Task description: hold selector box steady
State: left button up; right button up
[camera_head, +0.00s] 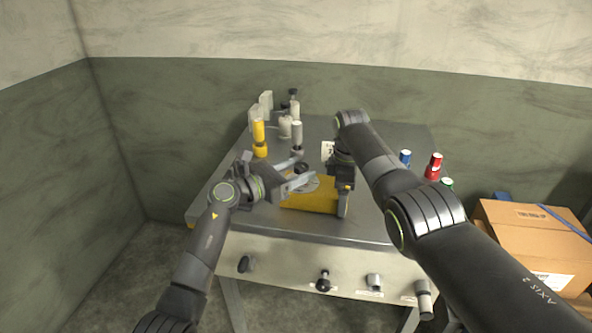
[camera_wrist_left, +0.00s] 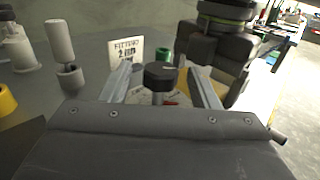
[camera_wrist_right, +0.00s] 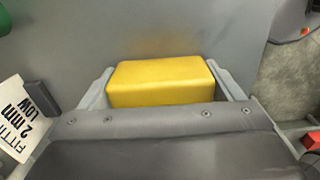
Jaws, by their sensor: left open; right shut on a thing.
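The selector box (camera_head: 310,203) is a yellow block lying on the grey bench top. It fills the space between my right gripper's fingers in the right wrist view (camera_wrist_right: 160,82). My right gripper (camera_head: 343,205) is shut on it, and my right arm hides part of it in the head view. A pale dial plate with a black knob (camera_wrist_left: 160,74) sits on the box. My left gripper (camera_head: 300,178) is open, with one finger on each side of the knob; gaps show between fingers and knob in the left wrist view.
A sign card (camera_wrist_left: 126,50) reading "FITTING 2 mm LOW" stands behind the box. Yellow and white cylinders (camera_head: 258,135) stand at the back left. Blue, red (camera_head: 433,166) and green cylinders stand at the right. A cardboard carton (camera_head: 530,235) is beyond the bench's right side.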

pick_arm(q)
jog(key=shift+c, duration=0.2)
jog(key=c, duration=0.9)
jog(key=shift+f+t, duration=0.1)
jog(key=shift+t, duration=0.2)
jog(key=shift+s+d+n+t+y, duration=0.1)
jog(key=shift+d+n+t+y, duration=0.05)
jog(key=shift+n+t+y, duration=1)
jog(key=shift+s+d+n+t+y, duration=0.15)
jog(key=shift+n+t+y, duration=0.7)
jog(key=shift+y, duration=0.5)
jog(key=shift+f+n+t+y, duration=0.1)
jog(key=shift+n+t+y, duration=0.3)
jog(key=shift+n+y, duration=0.5)
jog(key=shift+y, duration=0.5)
jog(key=o, duration=0.9)
